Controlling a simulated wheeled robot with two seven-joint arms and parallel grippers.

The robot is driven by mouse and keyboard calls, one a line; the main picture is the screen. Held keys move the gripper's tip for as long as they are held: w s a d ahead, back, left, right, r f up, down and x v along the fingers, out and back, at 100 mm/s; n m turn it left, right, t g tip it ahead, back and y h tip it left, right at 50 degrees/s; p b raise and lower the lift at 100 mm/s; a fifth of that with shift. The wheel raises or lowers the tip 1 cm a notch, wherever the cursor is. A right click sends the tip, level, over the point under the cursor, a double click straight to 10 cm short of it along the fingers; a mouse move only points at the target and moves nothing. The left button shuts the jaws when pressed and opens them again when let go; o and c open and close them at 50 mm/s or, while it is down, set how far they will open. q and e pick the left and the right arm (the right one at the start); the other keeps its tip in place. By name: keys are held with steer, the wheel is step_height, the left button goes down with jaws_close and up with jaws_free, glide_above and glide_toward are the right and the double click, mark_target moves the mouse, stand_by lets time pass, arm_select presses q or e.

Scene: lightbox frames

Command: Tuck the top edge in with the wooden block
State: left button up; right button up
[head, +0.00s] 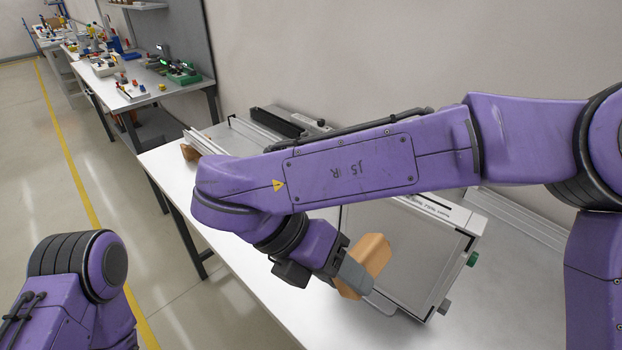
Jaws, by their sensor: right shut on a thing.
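My right gripper (350,272) is shut on a tan wooden block (373,256), which is tilted, near the front left of a lightbox frame (462,262). I cannot tell whether the block touches the frame. The frame has a pale grey panel (420,255) and metal edges, and lies on the white table. My right arm crosses the picture and hides much of the frame's far and left parts. My left gripper is out of view; only a purple part of my left arm shows at the lower left.
The white table (255,262) is bare along its front edge. A brown block (190,152) sits at its far left end, beside another metal frame part (220,138). Cluttered benches (140,98) stand farther back.

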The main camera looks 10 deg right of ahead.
mark_target(366, 246)
steer(key=shift+w+d+r+p, duration=0.2)
steer(key=shift+w+r+p, duration=0.05)
steer(key=shift+r+p, duration=0.45)
steer(key=shift+w+d+r+p, duration=0.15)
steer(key=shift+d+r+p, duration=0.15)
steer(key=shift+r+p, duration=0.35)
steer(key=shift+w+d+r+p, duration=0.15)
steer(key=shift+d+r+p, duration=0.1)
steer(key=shift+r+p, duration=0.35)
steer(key=shift+w+d+r+p, duration=0.15)
steer(key=shift+r+p, duration=0.15)
steer(key=shift+w+d+r, duration=0.1)
steer(key=shift+w, duration=0.05)
steer(key=shift+w+d+p, duration=0.45)
steer(key=shift+w+d, duration=0.9)
steer(key=shift+d, duration=0.15)
steer(key=shift+s+a+b, duration=0.3)
steer(key=shift+s+a, duration=0.1)
steer(key=shift+a, duration=0.05)
steer(key=shift+s+a+b, duration=0.65)
steer(key=shift+s+a, duration=1)
steer(key=shift+a, duration=0.15)
